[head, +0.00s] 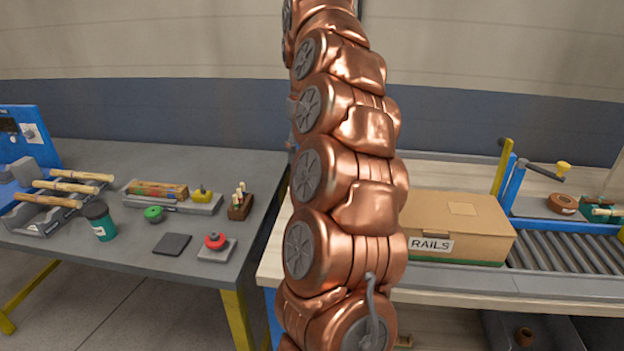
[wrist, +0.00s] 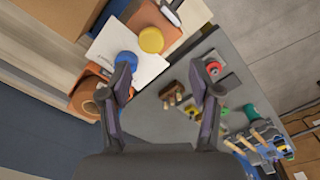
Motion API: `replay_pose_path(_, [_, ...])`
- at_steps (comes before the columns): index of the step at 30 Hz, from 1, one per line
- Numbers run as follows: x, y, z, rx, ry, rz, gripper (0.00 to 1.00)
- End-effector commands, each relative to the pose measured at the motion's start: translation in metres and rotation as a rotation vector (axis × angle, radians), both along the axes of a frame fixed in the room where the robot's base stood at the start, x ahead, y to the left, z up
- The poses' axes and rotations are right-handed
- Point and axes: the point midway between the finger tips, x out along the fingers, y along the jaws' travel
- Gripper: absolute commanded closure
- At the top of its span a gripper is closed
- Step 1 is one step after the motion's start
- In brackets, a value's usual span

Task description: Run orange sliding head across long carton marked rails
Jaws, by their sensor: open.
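The long carton marked RAILS (head: 465,235) lies flat and closed on the light bench at right in the head view; my arm covers its left end. A brown carton surface also shows at top left in the wrist view (wrist: 50,14), but its label is not visible. An orange body with a brown roll (wrist: 88,97) sits left of my gripper in the wrist view, and another orange part (wrist: 146,20) is at the top; I cannot tell which is the sliding head. My gripper (wrist: 167,84) is open and empty, high above the benches. It is out of the head view.
A roller conveyor (head: 562,262) with a blue post (head: 514,185) and a yellow-knobbed handle (head: 563,168) stands right of the carton. The grey bench (head: 185,250) at left holds a red knob (head: 215,241), a green cup (head: 101,222) and wooden pieces.

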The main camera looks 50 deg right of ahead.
Motion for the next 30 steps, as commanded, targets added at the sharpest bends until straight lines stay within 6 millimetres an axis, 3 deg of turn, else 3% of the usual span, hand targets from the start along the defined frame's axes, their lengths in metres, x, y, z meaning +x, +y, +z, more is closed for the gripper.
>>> replay_pose_path(5, [-0.003,-0.012,-0.003,0.001,0.0,-0.023,0.37])
replay_pose_path(12, [-0.003,-0.012,-0.033,0.003,0.002,-0.022,0.37])
replay_pose_path(30, [-0.004,-0.013,-0.073,0.001,0.001,-0.023,0.37])
